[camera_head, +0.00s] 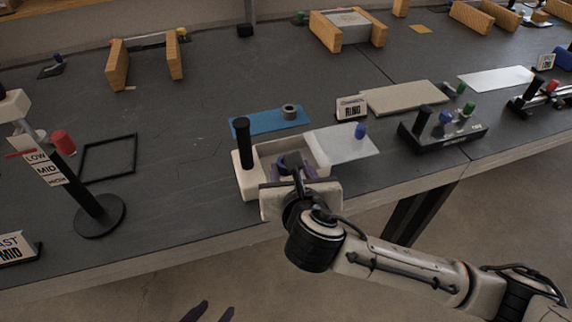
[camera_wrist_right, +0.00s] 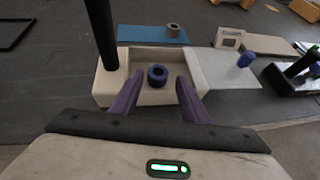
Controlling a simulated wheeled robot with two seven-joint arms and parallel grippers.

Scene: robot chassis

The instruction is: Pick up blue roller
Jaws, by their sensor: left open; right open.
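A dark blue ring-shaped roller (camera_wrist_right: 157,75) lies in the white open tray (camera_wrist_right: 200,92), seen in the right wrist view. In the head view the roller (camera_head: 291,159) is partly hidden by my right gripper (camera_head: 287,170). In the right wrist view my right gripper (camera_wrist_right: 156,92) has its purple fingers apart and empty, with the roller just beyond and between the tips. My left gripper (camera_head: 211,312) shows only its two purple fingertips at the bottom edge, apart and empty, in front of the table.
A black post (camera_head: 243,143) stands at the tray's left end. A blue mat (camera_head: 262,122) with a grey ring (camera_head: 289,112) lies behind. A white sheet (camera_head: 340,147) with a blue cylinder (camera_head: 361,131) lies to the right. A black round-based sign stand (camera_head: 99,216) is at left.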

